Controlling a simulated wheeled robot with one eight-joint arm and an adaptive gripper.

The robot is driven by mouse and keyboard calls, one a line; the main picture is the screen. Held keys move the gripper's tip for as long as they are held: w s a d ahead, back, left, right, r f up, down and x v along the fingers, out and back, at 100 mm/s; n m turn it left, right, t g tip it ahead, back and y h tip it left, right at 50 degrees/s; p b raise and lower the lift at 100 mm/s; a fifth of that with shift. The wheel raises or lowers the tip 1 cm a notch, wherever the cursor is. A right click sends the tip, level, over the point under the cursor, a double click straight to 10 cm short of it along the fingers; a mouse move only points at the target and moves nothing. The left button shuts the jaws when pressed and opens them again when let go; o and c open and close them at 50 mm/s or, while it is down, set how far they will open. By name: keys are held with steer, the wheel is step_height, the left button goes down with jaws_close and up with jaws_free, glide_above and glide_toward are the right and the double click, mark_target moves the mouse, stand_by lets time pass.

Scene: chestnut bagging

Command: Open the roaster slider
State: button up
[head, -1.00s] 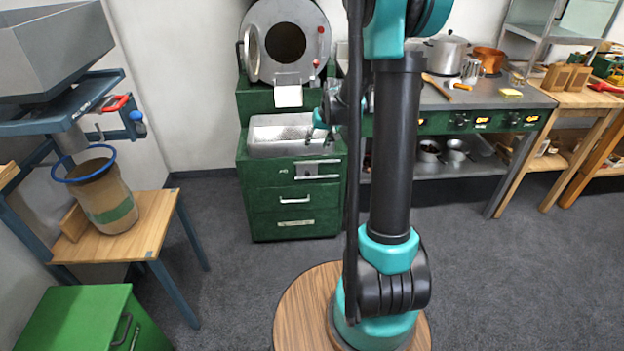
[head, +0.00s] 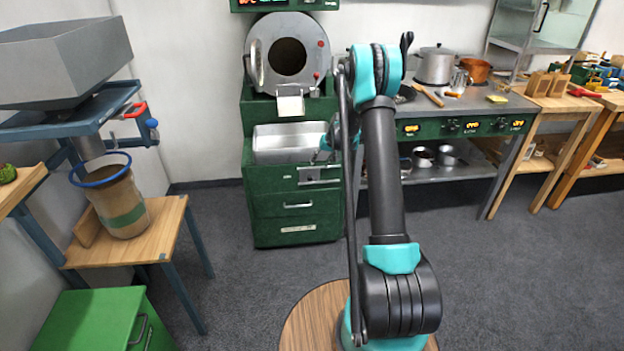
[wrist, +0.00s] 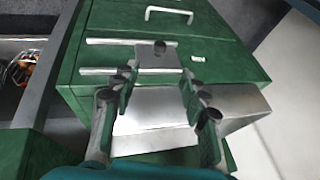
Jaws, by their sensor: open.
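The roaster (head: 290,55) is a grey drum with a round dark opening on a green cabinet (head: 265,185). On the cabinet front, below the open metal tray (head: 280,152), is the slider (head: 316,174), a small silver plate between two rails. In the wrist view the slider plate (wrist: 150,58) has a dark knob (wrist: 160,46). My gripper (wrist: 158,74) is open, its fingers spread on either side of the plate's near part. In the head view my gripper (head: 322,150) is partly hidden by my arm.
A green box (head: 85,320) is at lower left. A counter with a pot (head: 440,65) runs right of the roaster. Dark floor (head: 225,290) before the cabinet is free.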

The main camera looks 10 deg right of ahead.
mark_target(311, 178)
steer(key=x, duration=1.4)
steer(key=shift+f, duration=0.15)
steer(key=shift+c, duration=0.3)
jaws_close()
